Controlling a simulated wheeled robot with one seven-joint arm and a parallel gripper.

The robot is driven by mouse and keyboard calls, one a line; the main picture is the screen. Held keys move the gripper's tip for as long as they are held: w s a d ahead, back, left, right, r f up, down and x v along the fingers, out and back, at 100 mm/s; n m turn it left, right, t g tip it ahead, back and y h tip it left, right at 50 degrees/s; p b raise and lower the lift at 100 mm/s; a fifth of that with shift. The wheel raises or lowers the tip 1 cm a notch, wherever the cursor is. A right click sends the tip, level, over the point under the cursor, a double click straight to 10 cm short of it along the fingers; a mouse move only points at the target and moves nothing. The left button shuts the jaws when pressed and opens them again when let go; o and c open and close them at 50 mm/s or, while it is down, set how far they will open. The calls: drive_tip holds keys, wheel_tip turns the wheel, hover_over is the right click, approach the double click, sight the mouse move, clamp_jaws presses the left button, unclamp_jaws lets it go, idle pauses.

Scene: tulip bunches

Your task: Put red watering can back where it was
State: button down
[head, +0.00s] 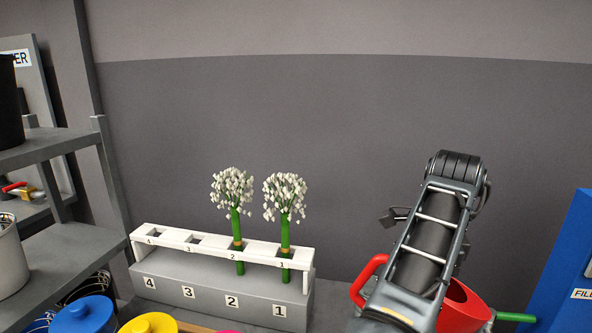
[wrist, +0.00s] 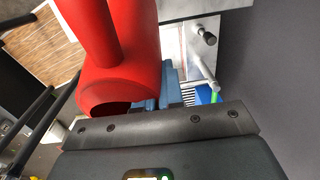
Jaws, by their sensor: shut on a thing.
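The red watering can shows at the lower right of the head view, with its red handle (head: 369,278) left of my arm and its red body (head: 463,307) right of it. A green part (head: 515,317) sticks out to the right of the body. My arm hides the middle of the can. In the wrist view the can (wrist: 120,75) fills the upper left, close against my gripper (wrist: 160,125). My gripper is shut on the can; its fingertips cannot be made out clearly.
A white and grey rack (head: 220,283) with numbered slots holds two white flower bunches (head: 237,205) in slots 1 and 2. Grey shelves (head: 60,143) stand at left, with blue (head: 83,315) and yellow (head: 150,324) lidded things below. A blue box (head: 570,265) stands at right.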

drive_tip(key=s+f+n, duration=0.1)
drive_tip(key=f+n, duration=0.1)
drive_tip(key=n, duration=0.2)
drive_tip(key=s+a+f+n, duration=0.1)
drive_tip(key=s+f+n, duration=0.1)
drive_tip(key=n, duration=0.3)
drive_tip(key=s+a+f+n, duration=0.1)
drive_tip(key=f+n, duration=0.3)
drive_tip(key=n, duration=0.1)
drive_tip(key=shift+s+a+f+y, duration=0.15)
drive_tip(key=shift+s+f+y, duration=0.05)
drive_tip(key=shift+s+y, duration=0.2)
drive_tip(key=shift+s+f+n, duration=0.2)
drive_tip(key=shift+f+n, duration=0.15)
drive_tip(key=shift+n, duration=0.4)
drive_tip(key=shift+s+f+n, duration=0.2)
drive_tip(key=shift+f+n, duration=0.15)
drive_tip(key=shift+n, duration=0.4)
drive_tip(key=shift+s, duration=0.1)
